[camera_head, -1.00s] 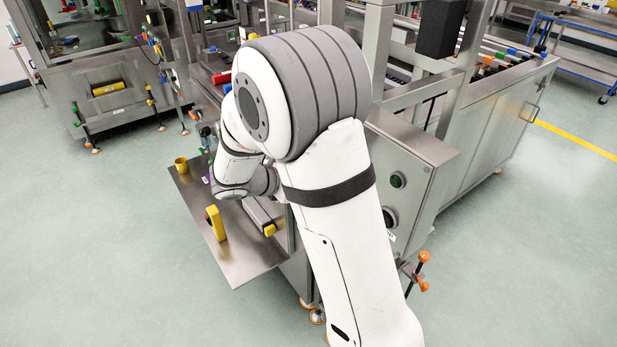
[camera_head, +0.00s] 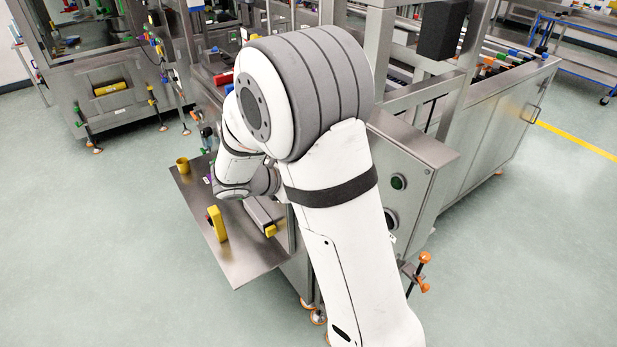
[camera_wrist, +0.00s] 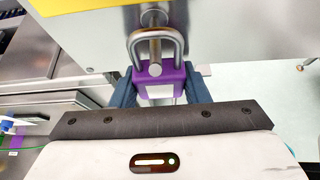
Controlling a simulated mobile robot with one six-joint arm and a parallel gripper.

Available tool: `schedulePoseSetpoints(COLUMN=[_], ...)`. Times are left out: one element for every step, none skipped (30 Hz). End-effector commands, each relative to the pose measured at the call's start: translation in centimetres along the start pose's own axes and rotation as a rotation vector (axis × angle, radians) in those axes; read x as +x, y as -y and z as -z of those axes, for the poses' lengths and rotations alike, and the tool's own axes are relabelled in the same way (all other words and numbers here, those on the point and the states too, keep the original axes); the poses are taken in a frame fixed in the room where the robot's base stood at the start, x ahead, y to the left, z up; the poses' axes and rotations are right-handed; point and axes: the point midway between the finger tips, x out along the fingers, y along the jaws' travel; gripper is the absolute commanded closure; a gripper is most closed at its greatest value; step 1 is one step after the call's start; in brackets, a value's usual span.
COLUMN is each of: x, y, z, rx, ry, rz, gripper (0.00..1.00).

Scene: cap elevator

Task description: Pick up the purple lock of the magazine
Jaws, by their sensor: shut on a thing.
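The purple lock (camera_wrist: 160,84) is a padlock with a silver shackle and a pale label on its body, in the upper middle of the wrist view. Its shackle loops around a metal pin on a steel panel. My gripper (camera_wrist: 160,92) has its two dark blue fingers on either side of the purple body and is shut on it. In the head view my arm hides most of the gripper and the lock; only a small purple spot shows beside my wrist.
A steel shelf (camera_head: 243,262) holds a yellow upright object (camera_head: 217,223), a yellow cup (camera_head: 182,165) and a grey bar with a yellow end (camera_head: 270,230). A yellow part (camera_wrist: 85,5) lies above the lock in the wrist view. Steel machine frames stand close behind my arm.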

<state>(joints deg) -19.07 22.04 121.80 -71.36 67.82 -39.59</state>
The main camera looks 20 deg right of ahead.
Motion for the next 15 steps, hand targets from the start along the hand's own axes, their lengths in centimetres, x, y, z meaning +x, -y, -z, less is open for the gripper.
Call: schedulePoseSetpoints(x=[-0.13,-0.17,-0.22,-0.26,-0.29,-0.33,-0.35,-0.36,-0.37,-0.37,-0.36,-0.36,-0.35,-0.35,-0.35], y=[-0.01,-0.01,-0.01,-0.01,-0.01,-0.01,-0.01,-0.01,-0.01,0.0,0.0,-0.01,0.0,0.0,-0.01], z=[-0.26,-0.32,-0.41,-0.48,-0.54,-0.61,-0.65,-0.68,-0.69,-0.69,-0.68,-0.67,-0.66,-0.66,-0.66], rx=[0.001,0.001,0.0,0.0,0.0,0.0,0.0,0.0,0.0,0.0,0.0,0.0,0.0,0.0,0.0], ry=[0.0,0.0,0.0,0.0,0.0,0.0,0.0,0.0,0.0,0.0,0.0,0.0,0.0,0.0,0.0], rz=[0.0,0.0,0.0,0.0,0.0,0.0,0.0,0.0,0.0,0.0,0.0,0.0,0.0,0.0,0.0], gripper=[0.83,0.83,0.83,0.83,0.83,0.83,0.83,0.83,0.83,0.83,0.83,0.83,0.83,0.83,0.83])
